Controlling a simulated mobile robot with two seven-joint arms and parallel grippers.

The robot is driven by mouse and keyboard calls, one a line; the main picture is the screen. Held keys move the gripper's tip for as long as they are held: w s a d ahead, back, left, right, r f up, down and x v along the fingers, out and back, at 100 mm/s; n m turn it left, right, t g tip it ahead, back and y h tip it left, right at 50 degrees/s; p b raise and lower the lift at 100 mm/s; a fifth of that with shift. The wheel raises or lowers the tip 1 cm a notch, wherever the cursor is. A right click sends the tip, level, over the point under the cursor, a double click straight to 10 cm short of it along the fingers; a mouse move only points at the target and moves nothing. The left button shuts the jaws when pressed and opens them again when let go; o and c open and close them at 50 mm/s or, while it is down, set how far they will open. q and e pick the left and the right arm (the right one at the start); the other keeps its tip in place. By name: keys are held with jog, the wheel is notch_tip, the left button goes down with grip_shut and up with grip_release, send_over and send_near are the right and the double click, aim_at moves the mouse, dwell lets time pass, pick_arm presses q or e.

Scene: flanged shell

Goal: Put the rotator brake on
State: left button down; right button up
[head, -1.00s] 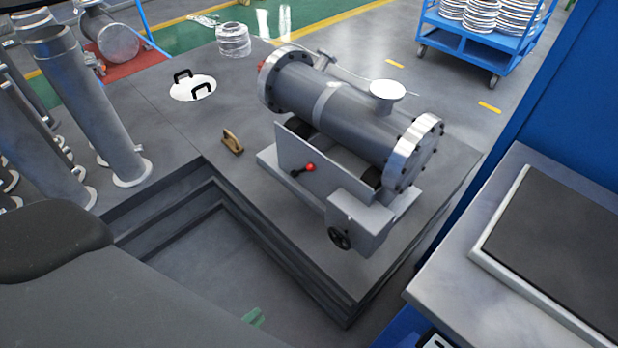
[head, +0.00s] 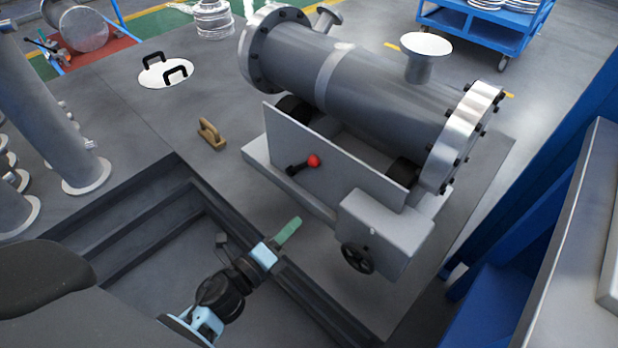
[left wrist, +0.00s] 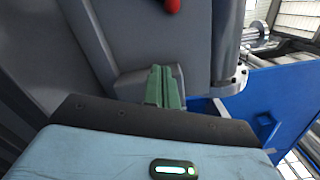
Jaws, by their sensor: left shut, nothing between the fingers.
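The grey flanged shell (head: 375,85) lies on its rotator (head: 415,235), a low stand with rollers and a grey side plate (head: 330,155). On that plate a short black lever (head: 299,167) ends in a red knob (head: 313,160), tilted up to the right. My left gripper (head: 290,228) has green fingers, shut and empty, below the lever and apart from it, left of the handwheel (head: 357,257). In the left wrist view the shut fingers (left wrist: 164,85) point towards grey surfaces, and part of the red knob (left wrist: 172,5) shows at the top edge. My right gripper is not in view.
Stepped edges (head: 250,250) surround the recess in front. A blue structure (head: 560,180) stands at the right.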

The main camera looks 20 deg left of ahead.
aim_at(305, 165)
pick_arm(q)
jog(key=shift+w+m, duration=0.5)
jog(key=shift+w, duration=0.15)
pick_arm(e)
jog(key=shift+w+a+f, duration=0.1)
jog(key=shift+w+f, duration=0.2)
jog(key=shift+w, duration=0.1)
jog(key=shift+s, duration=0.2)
pick_arm(q)
jog(key=w, duration=0.3)
jog(key=w+r, duration=0.1)
jog(key=w, duration=0.7)
jog(key=shift+d+r, duration=0.35)
jog(key=shift+d, duration=0.05)
jog(key=shift+w+a+r, duration=0.2)
jog(key=shift+a+r, duration=0.05)
jog(key=shift+a, duration=0.2)
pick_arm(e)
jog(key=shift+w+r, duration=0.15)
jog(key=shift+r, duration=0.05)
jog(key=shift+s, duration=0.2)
